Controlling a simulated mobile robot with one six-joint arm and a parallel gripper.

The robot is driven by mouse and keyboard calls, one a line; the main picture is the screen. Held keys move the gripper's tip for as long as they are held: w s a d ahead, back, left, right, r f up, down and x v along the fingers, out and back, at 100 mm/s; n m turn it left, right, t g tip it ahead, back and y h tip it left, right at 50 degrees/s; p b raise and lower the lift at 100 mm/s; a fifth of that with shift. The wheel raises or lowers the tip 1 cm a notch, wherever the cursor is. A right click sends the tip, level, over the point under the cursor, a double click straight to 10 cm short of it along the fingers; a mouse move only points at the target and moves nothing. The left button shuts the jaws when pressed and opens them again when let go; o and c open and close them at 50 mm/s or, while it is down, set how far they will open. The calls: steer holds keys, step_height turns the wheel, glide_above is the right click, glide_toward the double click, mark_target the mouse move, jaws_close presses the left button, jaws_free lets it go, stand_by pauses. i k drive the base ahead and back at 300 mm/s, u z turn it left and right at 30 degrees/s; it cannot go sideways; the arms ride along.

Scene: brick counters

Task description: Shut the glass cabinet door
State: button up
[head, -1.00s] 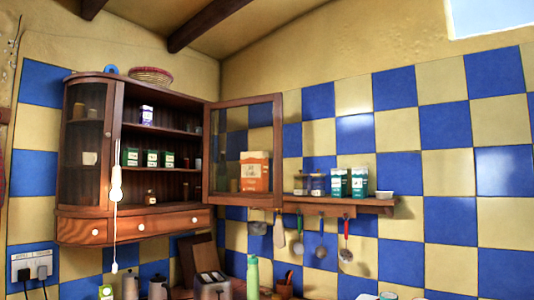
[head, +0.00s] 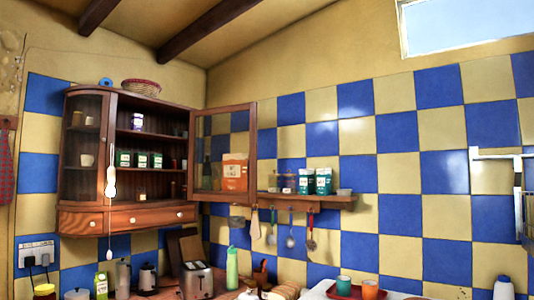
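The glass cabinet door (head: 253,150) stands wide open in the head view. It has a brown wooden frame with a glass pane and is hinged at the right side of the wooden wall cabinet (head: 72,219). It swings out to the right, in front of the tiled wall. An orange and white box (head: 235,170) shows through its glass. The open cabinet shelves hold green tins (head: 141,159) and a purple and white container (head: 137,121). My gripper is not in view.
A wall shelf (head: 330,203) with teal tins (head: 323,181) and hanging utensils is right of the door. Below are a toaster (head: 197,281), a green bottle (head: 232,268) and a red tray (head: 345,291). A white cord pull (head: 110,182) hangs before the cabinet's left part.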

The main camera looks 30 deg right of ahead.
mark_target(252, 107)
steer(key=k, duration=0.65)
steer(key=z, duration=0.6)
steer(key=i, duration=1.4)
steer(key=u, duration=0.5)
steer(key=i, duration=0.8)
steer(key=u, duration=0.5)
